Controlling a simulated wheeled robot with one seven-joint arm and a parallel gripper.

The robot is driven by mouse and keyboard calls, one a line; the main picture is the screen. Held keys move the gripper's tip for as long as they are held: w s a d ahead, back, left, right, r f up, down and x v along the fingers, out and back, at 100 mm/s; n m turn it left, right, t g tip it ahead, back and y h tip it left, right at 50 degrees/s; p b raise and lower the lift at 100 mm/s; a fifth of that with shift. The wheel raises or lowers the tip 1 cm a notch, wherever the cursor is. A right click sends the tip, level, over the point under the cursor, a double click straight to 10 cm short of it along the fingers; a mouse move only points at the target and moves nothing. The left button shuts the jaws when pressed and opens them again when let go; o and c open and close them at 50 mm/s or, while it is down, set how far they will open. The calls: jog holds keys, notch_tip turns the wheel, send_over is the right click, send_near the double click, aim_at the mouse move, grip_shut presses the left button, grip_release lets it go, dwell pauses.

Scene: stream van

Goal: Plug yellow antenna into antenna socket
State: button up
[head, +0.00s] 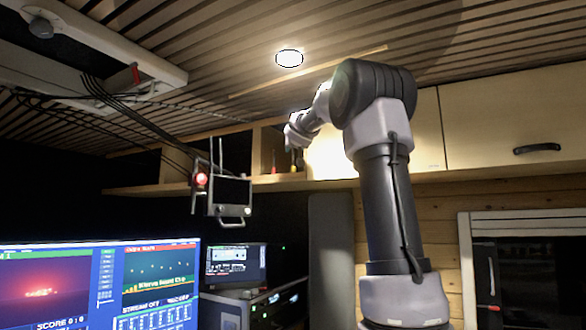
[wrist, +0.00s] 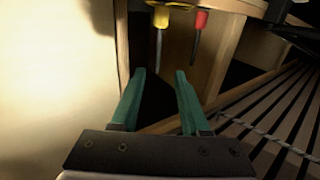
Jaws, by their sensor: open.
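The yellow antenna (wrist: 160,18), a yellow base with a thin dark rod, shows at the top of the wrist view. Its rod lies ahead of my open gripper (wrist: 160,75), about in line with the gap between the green fingers. The fingers look apart from it and hold nothing. I cannot make out the antenna socket for certain; a hanging device (head: 230,190) with thin upright rods is to the left.
A red antenna-like piece (wrist: 200,20) hangs close to the right of the yellow one. The wooden cubby walls (wrist: 222,65) are near the fingers. The slatted ceiling (head: 230,30) is close above my arm. Closed cabinets (head: 500,125) are at right, monitors (head: 100,285) at lower left.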

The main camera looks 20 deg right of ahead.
aim_at(293, 154)
jog(key=x, duration=0.9)
jog(key=shift+d+f, duration=0.15)
jog(key=shift+d, duration=0.1)
grip_shut()
